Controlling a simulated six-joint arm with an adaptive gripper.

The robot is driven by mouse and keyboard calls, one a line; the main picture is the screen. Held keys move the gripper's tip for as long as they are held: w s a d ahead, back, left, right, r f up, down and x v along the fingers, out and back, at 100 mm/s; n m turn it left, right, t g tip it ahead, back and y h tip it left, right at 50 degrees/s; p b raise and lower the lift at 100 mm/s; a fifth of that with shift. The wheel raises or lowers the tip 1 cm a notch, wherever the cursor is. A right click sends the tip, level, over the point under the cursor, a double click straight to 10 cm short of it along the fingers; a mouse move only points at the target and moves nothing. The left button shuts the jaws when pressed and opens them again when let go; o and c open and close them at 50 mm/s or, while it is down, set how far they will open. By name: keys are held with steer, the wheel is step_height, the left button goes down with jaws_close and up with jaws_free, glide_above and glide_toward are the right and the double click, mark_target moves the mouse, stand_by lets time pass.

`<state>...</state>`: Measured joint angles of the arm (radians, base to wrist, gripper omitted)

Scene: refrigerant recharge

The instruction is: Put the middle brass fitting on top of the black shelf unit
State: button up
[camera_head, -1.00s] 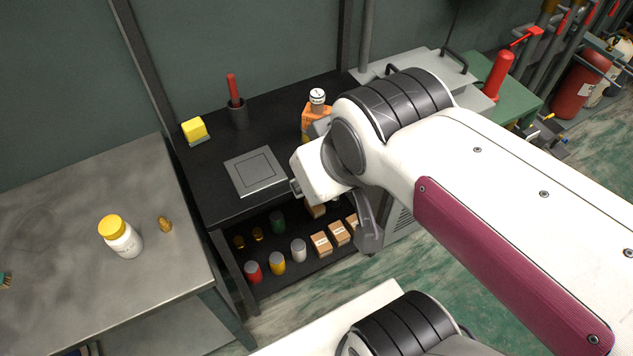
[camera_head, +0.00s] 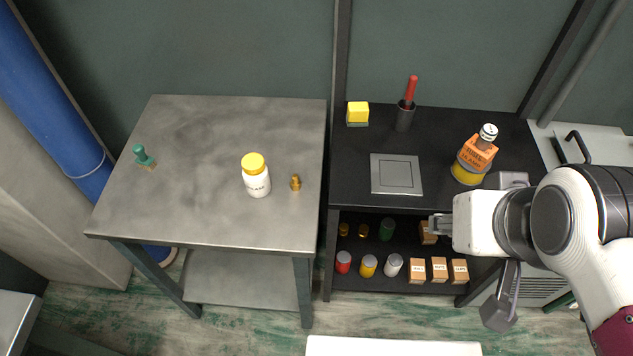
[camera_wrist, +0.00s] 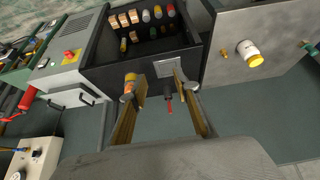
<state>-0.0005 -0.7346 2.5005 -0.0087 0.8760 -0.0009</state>
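Three brass fittings show in the head view. One brass fitting (camera_head: 295,183) stands on the grey table beside a white bottle; two more, a left shelf fitting (camera_head: 344,229) and a right shelf fitting (camera_head: 363,230), sit at the back of the lower shelf of the black shelf unit (camera_head: 440,135). The unit's top is dark and flat, with a square grey plate (camera_head: 396,175) on it. My gripper (camera_wrist: 159,80) is open and empty in the wrist view, its two fingers apart. In the head view it is at the unit's right side, away from the fittings.
On the unit's top stand a yellow sponge (camera_head: 357,112), a red-handled tool in a dark cup (camera_head: 404,115) and an orange-labelled jar (camera_head: 473,160). Several cans and boxes fill the lower shelf. The white bottle (camera_head: 256,176) has a yellow cap. A green-handled brush (camera_head: 144,157) lies left.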

steer(key=w+a+f+n+t+y, duration=0.1)
steer(key=w+a+f+n+t, duration=0.3)
steer(key=w, duration=0.7)
steer(key=w+d+f+n+g, duration=0.1)
steer(key=w+f+n, duration=0.1)
steer(key=w+f, duration=0.65)
steer(key=n+y, duration=0.4)
steer(key=y, duration=0.5)
glide_toward(298, 179)
steer(key=w+a, duration=0.1)
steer(key=w, duration=0.1)
steer(key=shift+s+a+f+y, duration=0.1)
steer(key=shift+a+f+y, duration=0.25)
steer(key=shift+a+y, duration=0.25)
steer(key=shift+a, duration=0.1)
steer(key=shift+w+a+f+g, duration=0.3)
steer(key=shift+w+a+f, duration=0.25)
steer(key=shift+w+a, duration=0.3)
steer(key=shift+a, duration=0.1)
steer(key=shift+d+f+x, duration=0.15)
steer(key=shift+x, duration=1.1)
steer(key=shift+d+f+x, duration=0.1)
steer(key=shift+f+x, duration=0.1)
steer(key=shift+x, duration=1.05)
